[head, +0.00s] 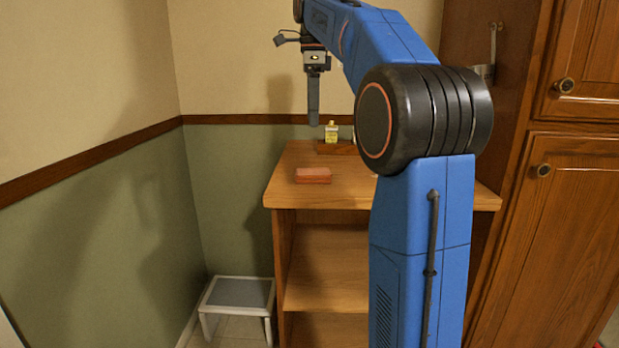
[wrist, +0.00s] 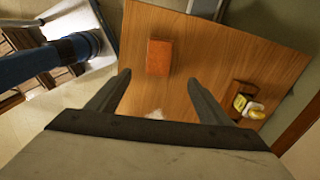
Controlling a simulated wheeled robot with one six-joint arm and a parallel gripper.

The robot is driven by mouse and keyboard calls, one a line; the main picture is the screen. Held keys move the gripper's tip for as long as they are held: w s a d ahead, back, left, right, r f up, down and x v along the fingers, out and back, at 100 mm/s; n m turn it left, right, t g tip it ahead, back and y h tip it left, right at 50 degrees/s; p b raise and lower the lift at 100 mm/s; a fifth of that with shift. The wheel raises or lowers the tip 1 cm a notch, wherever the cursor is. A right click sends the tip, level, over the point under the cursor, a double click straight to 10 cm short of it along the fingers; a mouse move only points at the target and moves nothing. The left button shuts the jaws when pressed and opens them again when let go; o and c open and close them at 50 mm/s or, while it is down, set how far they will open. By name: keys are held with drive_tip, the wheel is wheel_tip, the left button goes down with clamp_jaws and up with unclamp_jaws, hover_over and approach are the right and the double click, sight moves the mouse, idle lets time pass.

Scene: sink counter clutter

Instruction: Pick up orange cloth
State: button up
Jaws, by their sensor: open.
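The orange cloth (head: 313,175) lies as a folded, flat block on the wooden counter (head: 400,192), near its left front part. In the wrist view the cloth (wrist: 159,57) shows beyond the fingertips, a little left of the middle between them. My gripper (head: 313,122) hangs pointing down above the counter, higher than the cloth and apart from it. In the wrist view its two fingers (wrist: 159,78) are spread wide with nothing held between them.
A small yellow bottle (head: 332,132) stands at the back of the counter by a wooden tray (head: 335,148). A white step stool (head: 238,294) stands on the floor to the left. Tall wooden cabinets (head: 580,190) are at the right.

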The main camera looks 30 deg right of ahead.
sight(313, 171)
wheel_tip(313, 171, down, 16)
drive_tip(key=shift+s+r, duration=0.15)
idle(0.6)
drive_tip(key=shift+c, duration=0.6)
drive_tip(key=c, duration=1)
